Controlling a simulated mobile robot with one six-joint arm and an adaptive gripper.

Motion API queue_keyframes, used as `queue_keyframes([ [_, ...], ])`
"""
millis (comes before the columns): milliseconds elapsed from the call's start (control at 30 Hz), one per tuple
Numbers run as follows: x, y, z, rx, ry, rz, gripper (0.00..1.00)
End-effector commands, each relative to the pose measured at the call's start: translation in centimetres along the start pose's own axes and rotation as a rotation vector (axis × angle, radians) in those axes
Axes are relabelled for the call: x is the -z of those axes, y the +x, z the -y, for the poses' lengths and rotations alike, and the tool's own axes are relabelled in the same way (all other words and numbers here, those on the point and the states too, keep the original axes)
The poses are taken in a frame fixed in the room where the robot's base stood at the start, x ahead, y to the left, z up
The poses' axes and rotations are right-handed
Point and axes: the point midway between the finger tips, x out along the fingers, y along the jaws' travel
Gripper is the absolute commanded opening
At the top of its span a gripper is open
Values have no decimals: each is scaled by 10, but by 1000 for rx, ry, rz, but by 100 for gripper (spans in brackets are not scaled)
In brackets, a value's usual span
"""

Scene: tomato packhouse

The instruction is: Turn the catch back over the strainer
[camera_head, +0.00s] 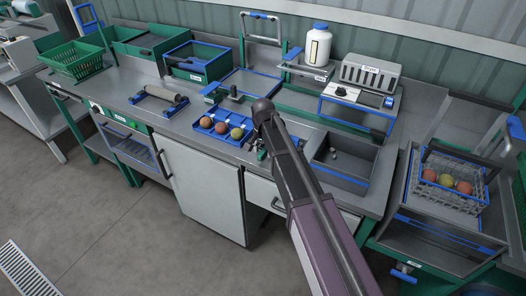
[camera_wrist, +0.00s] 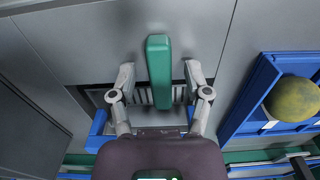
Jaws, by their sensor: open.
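The catch, a green bar (camera_wrist: 158,60), stands lengthwise in the middle of the wrist view. Its lower end overlaps the strainer, a pale slatted grille in a dark opening (camera_wrist: 147,97); I cannot tell whether they touch. My gripper (camera_wrist: 158,76) is open, with one finger on each side of the catch and a gap on both sides. The gripper body hides the near part of the strainer. In the head view my arm covers the gripper, and the catch and strainer cannot be made out clearly.
A blue tray (camera_head: 222,138) with several tomatoes lies close to the left of my arm. A roller stand (camera_head: 158,104) sits further left. A crate of tomatoes (camera_head: 452,199) stands at the far right.

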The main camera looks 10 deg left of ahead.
Motion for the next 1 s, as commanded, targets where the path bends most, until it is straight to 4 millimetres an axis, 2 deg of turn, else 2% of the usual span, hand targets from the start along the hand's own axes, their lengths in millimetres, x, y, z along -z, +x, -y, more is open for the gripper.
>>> queue_keyframes([
  [567, 0, 0, 0, 1, -46, -1, 63],
  [1000, 1, 0, -2, 0, -296, -1, 63],
])
